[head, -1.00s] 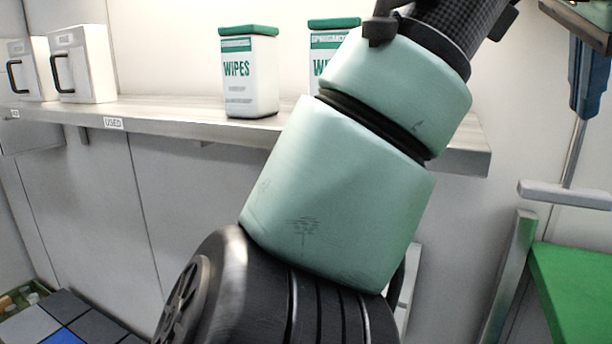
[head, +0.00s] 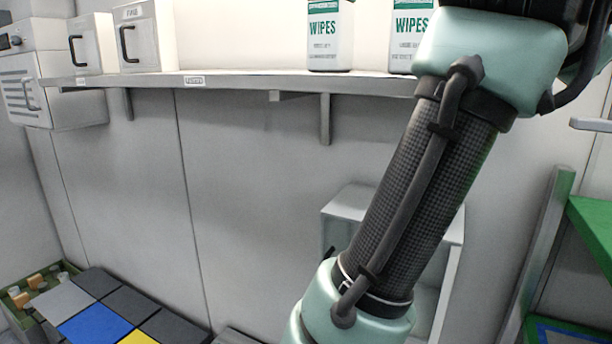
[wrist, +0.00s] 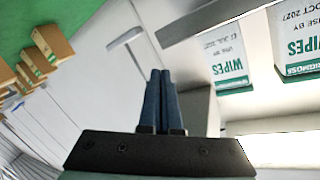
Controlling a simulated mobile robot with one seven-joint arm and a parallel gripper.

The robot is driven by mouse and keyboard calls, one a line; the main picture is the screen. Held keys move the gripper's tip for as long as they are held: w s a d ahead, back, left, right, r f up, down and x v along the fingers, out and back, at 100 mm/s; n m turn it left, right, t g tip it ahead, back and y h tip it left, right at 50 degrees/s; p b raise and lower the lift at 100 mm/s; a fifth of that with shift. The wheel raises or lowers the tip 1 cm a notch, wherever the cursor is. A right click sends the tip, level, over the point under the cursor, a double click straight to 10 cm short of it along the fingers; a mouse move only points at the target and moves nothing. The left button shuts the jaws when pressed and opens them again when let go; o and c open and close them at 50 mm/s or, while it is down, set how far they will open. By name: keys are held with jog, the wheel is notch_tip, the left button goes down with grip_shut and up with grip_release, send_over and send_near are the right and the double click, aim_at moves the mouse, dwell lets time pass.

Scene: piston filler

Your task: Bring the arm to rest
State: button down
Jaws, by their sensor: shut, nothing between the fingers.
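My gripper (wrist: 160,76) shows in the wrist view with its two dark blue fingers together, shut and empty. It is outside the head view, where part of my arm crosses the right side. In the wrist view, two white wipes tubs stand to the right of the fingers, apart from them: a nearer one (wrist: 295,45) and a farther one (wrist: 228,60). The same kind of tub shows on the shelf in the head view, one in the open (head: 330,38) and one beside my arm (head: 408,35).
A wall shelf (head: 240,82) carries the tubs and white boxes with dark handles (head: 137,38). Below it stands a white frame (head: 345,205). Coloured tiles (head: 95,322) and a green crate (head: 18,300) lie at lower left. A green surface (head: 598,225) is at right; small cartons (wrist: 50,42) show in the wrist view.

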jog(key=s+a+f+n+t+y+b, duration=0.1)
jog(key=a+f+n+t+b, duration=0.3)
jog(key=a, duration=0.4)
jog(key=s+a+f+n+t+y+b, duration=0.1)
jog(key=a+f+n+t+b, duration=0.2)
jog(key=a+t, duration=0.45)
jog(key=s+a+f+n+t+y+b, duration=0.1)
jog(key=s+a+n+t+y, duration=0.1)
jog(key=s+a+n+y, duration=0.2)
jog(key=s+a+f+n+t+y+b, duration=0.1)
jog(key=s+a+n+t+y+b, duration=0.1)
jog(key=a, duration=0.7)
jog(key=s+n+t+y, duration=0.1)
jog(key=s+n+y, duration=0.1)
jog(key=n+y, duration=0.1)
jog(key=shift+s+a+f+t+y, duration=0.15)
jog(key=shift+a+f+t+y, duration=0.15)
jog(key=shift+y, duration=0.5)
jog(key=shift+d, duration=0.1)
